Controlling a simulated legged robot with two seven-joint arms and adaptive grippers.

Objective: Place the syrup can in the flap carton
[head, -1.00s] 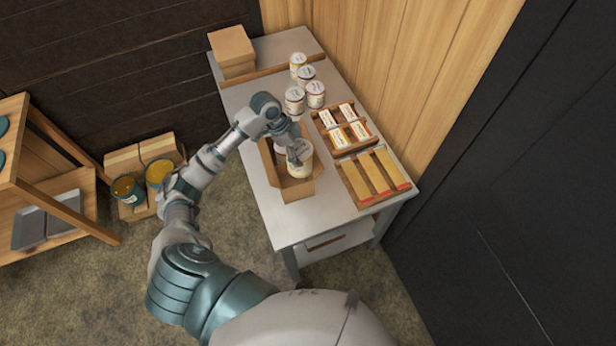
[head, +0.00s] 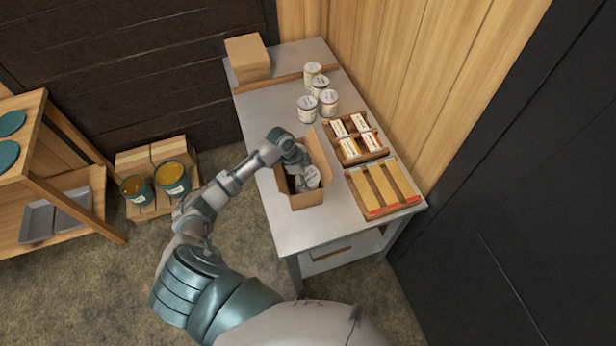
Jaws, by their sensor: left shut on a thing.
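The flap carton (head: 309,198) stands open on the grey table, left of the wooden trays. My left gripper (head: 300,178) reaches down into the carton and is shut on a pale syrup can (head: 313,178). The can is inside the carton walls, and the gripper and arm hide much of it. I cannot tell whether it touches the carton floor. My right gripper is not in view.
Several more cans (head: 328,102) stand behind the carton. A tray of small boxes (head: 350,150) and a tray of long yellow bars (head: 402,179) lie to its right. A closed cardboard box (head: 247,58) sits at the back left. Wooden wall rises along the right.

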